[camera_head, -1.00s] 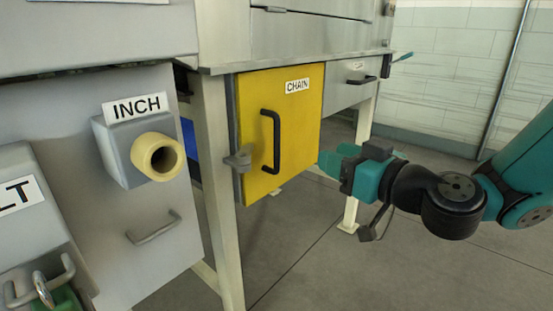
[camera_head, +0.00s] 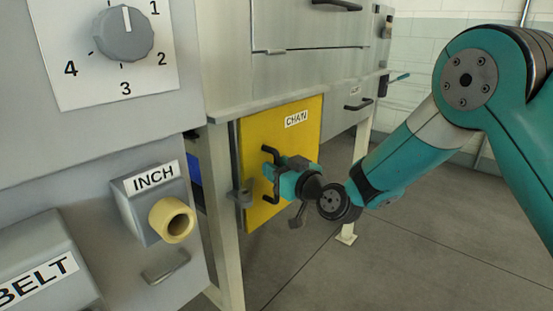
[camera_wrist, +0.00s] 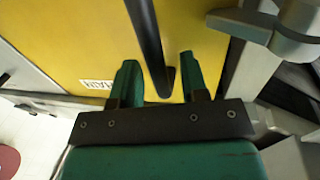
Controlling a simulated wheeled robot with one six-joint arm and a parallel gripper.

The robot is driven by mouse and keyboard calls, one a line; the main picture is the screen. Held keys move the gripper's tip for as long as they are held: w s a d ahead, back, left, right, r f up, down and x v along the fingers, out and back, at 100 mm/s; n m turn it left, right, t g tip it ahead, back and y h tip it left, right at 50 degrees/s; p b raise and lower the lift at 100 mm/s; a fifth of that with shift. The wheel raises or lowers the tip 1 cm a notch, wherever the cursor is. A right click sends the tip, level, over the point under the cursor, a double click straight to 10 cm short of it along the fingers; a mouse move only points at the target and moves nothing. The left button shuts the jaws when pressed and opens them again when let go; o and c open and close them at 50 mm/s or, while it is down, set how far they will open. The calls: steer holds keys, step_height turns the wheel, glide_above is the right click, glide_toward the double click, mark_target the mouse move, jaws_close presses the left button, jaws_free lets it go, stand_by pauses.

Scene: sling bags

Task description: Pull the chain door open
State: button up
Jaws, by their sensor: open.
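The yellow chain door (camera_head: 300,140) with its CHAIN label is closed under the machine's ledge. Its black bar handle (camera_head: 268,157) is on the left part of the door; my gripper partly hides it in the head view. My gripper (camera_head: 280,180) is at the handle, in front of the door. The door also fills the upper middle of the wrist view (camera_wrist: 70,40). I cannot tell whether either finger touches the handle.
A grey latch bracket (camera_head: 241,195) sits at the door's left edge, beside the frame leg (camera_head: 226,235). The INCH box (camera_head: 150,200) with its tan knob (camera_head: 172,220) and the BELT box (camera_head: 50,270) are at left. Open floor (camera_head: 400,260) lies at right.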

steer(key=shift+w+a, duration=0.2)
steer(key=shift+w, duration=0.1)
jaws_close()
